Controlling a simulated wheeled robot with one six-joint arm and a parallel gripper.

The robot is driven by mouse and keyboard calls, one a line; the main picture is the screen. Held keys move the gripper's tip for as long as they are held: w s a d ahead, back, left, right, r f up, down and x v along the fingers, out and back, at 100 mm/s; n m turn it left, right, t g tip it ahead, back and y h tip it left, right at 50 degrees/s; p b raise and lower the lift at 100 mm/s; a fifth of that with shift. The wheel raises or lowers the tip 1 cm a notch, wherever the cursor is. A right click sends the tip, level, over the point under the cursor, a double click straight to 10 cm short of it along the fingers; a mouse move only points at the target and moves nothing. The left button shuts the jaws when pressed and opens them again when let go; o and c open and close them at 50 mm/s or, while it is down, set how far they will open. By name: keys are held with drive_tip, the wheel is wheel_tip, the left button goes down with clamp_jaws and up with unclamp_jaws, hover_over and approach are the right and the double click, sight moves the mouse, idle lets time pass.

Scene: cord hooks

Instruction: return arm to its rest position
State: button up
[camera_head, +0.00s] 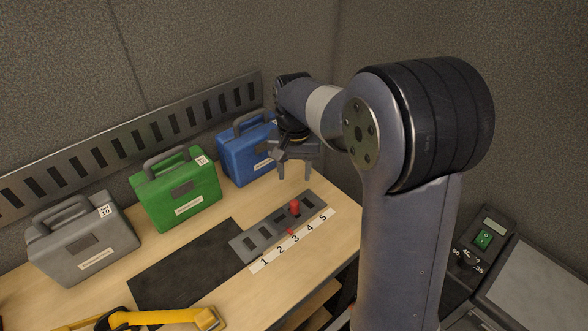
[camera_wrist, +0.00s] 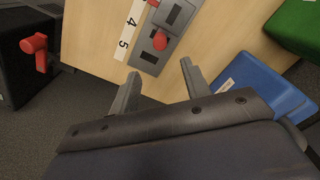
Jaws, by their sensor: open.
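My gripper (camera_head: 294,173) hangs pointing down above the right part of the bench, with its two fingers apart and nothing between them. It also shows in the wrist view (camera_wrist: 160,72), open and empty. Below it in the head view is a grey slotted strip (camera_head: 265,235) with a red peg (camera_head: 295,207) standing near slots 4 and 5. In the wrist view the red peg (camera_wrist: 160,41) is beyond the fingertips, apart from them. My arm reaches in from the right and hides part of the back corner.
Blue (camera_head: 245,148), green (camera_head: 175,187) and grey (camera_head: 83,238) cases stand along the back, the blue one close to my gripper. A slotted metal rail (camera_head: 130,138) is on the wall. A black mat (camera_head: 185,268) and a yellow item (camera_head: 165,318) lie in front.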

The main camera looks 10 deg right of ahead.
sight(295, 203)
drive_tip(key=shift+f, duration=0.15)
wheel_tip(295, 203, down, 10)
drive_tip(key=shift+s+r, duration=0.1)
drive_tip(key=shift+r, duration=0.05)
drive_tip(key=shift+w+d+f, duration=0.25)
drive_tip(key=shift+w+d, duration=0.6)
drive_tip(key=shift+d, duration=0.35)
drive_tip(key=shift+w+d+f, duration=0.2)
drive_tip(key=shift+w+d, duration=0.65)
drive_tip(key=shift+d, duration=0.3)
drive_tip(key=shift+s, duration=0.1)
